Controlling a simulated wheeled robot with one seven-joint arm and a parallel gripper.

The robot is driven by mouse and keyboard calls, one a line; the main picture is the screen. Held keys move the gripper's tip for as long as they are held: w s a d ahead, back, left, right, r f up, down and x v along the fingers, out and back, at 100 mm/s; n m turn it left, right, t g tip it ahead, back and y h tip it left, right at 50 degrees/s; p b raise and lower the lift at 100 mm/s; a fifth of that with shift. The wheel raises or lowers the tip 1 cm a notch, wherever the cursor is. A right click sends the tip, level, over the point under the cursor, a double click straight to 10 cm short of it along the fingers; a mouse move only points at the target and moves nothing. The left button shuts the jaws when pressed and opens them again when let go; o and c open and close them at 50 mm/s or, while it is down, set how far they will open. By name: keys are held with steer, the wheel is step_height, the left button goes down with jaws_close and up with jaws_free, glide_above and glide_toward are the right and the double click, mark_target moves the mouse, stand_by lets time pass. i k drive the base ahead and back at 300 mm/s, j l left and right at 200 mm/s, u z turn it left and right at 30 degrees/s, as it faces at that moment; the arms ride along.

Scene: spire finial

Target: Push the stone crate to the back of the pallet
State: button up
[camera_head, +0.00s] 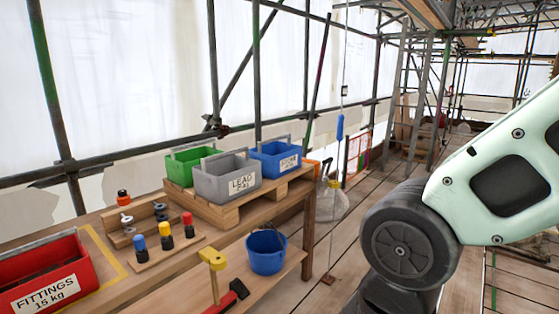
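The stone crate (266,164) is a blue open-topped box with a handle and a white label that appears to read STONE, in small print. It stands at the right end of the wooden pallet (228,213), on the workbench. A grey crate (215,181) labelled LEAD stands on the pallet just left of it, towards the front. A green crate (178,171) stands behind the grey one at the left, its lower front partly hidden. My pale green arm fills the right side of the view, apart from the crates. My gripper is not in view.
A red FITTINGS crate (60,258) stands at the bench's left. Coloured pegs stand on a wooden board (170,250). Scaffold poles rise behind the bench.

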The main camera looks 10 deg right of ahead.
mark_target(278, 159)
steer(key=i+u, duration=0.15)
steer(key=u, duration=0.25)
steer(key=i+l+u, duration=0.15)
steer(key=u, duration=0.2)
steer(key=i+l+u, duration=0.15)
steer(key=i+l, duration=0.3)
steer(key=i+l+u, duration=0.2)
steer(key=i+l, duration=0.2)
steer(key=i+l+u, duration=0.15)
steer(key=i+l, duration=0.2)
steer(key=l, duration=0.3)
steer(key=i+l, duration=0.45)
steer(key=l, duration=0.25)
